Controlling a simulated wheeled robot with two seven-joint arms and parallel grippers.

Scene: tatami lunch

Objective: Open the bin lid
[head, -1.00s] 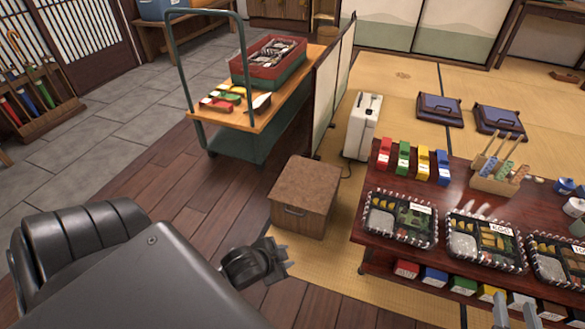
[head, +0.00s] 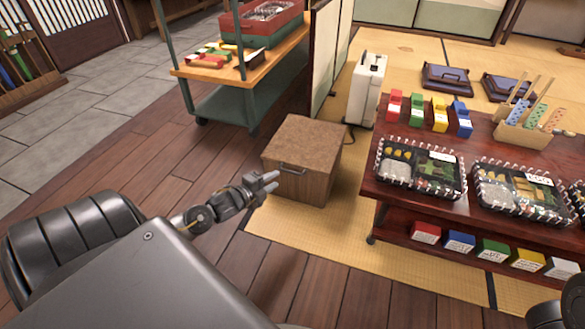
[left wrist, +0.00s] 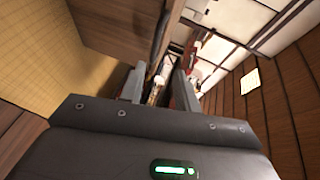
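The bin is a wooden box (head: 310,184) with a flat brown speckled lid (head: 305,141), which lies closed on top. A dark bar handle (head: 292,170) is on its front face. My left gripper (head: 271,182) is just left of the bin's front face, near its front left corner, fingers pointing toward the handle side. In the left wrist view its two fingers (left wrist: 157,88) are apart with nothing held between them, and a wooden face of the bin (left wrist: 115,30) shows close by. My right gripper is not shown; only dark parts of my right arm show at the bottom right.
A low dark-red table (head: 400,165) with bento boxes (head: 420,167) stands right of the bin. A green trolley (head: 222,104) is behind left. A white case (head: 366,88) and a folding screen (head: 325,50) are behind. The wooden floor in front is clear.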

